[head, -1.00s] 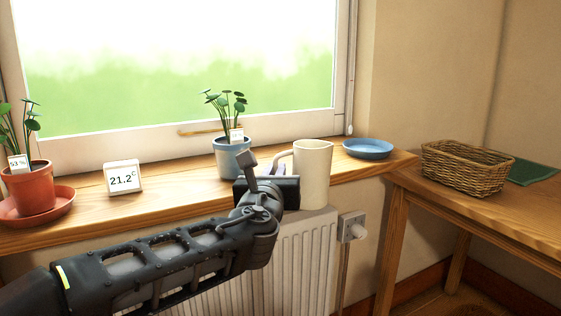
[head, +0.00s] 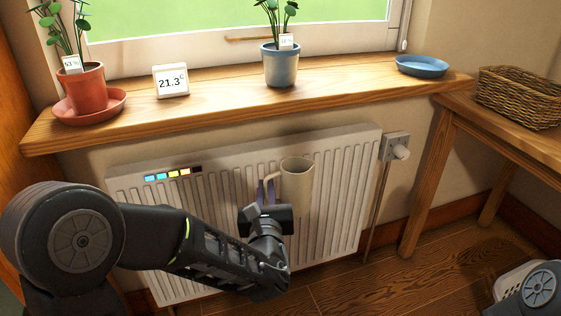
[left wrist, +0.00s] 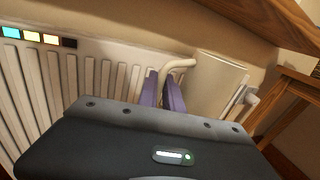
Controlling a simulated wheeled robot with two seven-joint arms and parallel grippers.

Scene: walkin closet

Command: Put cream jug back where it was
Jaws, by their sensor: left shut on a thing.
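The cream jug (head: 297,187) is held upright in front of the white radiator, below the windowsill. My left gripper (head: 265,192) is shut on the jug's handle, at the jug's left side. In the left wrist view the purple fingers (left wrist: 163,92) close on the handle, and the jug (left wrist: 212,85) shows to their right. The gripper body hides part of the fingers and the jug's lower part in the left wrist view. My right gripper does not show.
The wooden windowsill (head: 215,95) carries a red pot (head: 81,88), a temperature display (head: 171,81), a blue-grey pot (head: 280,66) and a blue dish (head: 422,66). The radiator (head: 340,190) is close behind the jug. A wooden table (head: 500,120) with a wicker basket (head: 520,97) stands right.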

